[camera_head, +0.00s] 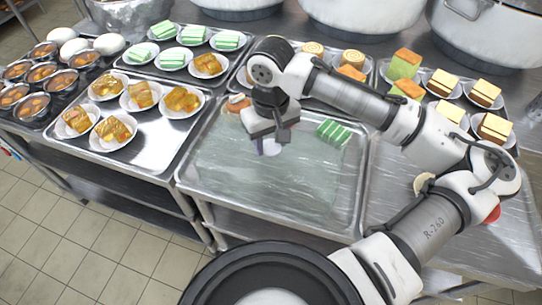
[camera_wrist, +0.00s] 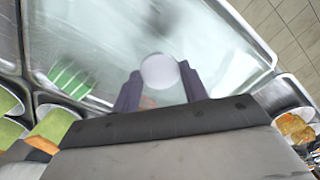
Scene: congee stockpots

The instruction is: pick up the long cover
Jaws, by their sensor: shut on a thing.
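The long cover (camera_head: 265,185) is a clear, faintly green sheet over the large metal tray in the middle of the counter. It also shows in the wrist view (camera_wrist: 150,30). Its round pale knob (camera_wrist: 159,71) sits between my fingertips. My gripper (camera_head: 269,143) points down over the tray's middle and is shut on that knob; in the wrist view the two dark fingers (camera_wrist: 158,88) stand either side of it. A green striped cake (camera_head: 333,132) shows at the tray's right rear. I cannot tell whether the cover rests on the tray or is slightly raised.
A tray of pastries on white plates (camera_head: 140,97) stands to the left, with metal cups (camera_head: 40,73) beyond. Plates of layered cakes (camera_head: 447,84) stand at the right rear. Large stockpots (camera_head: 490,32) line the back.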

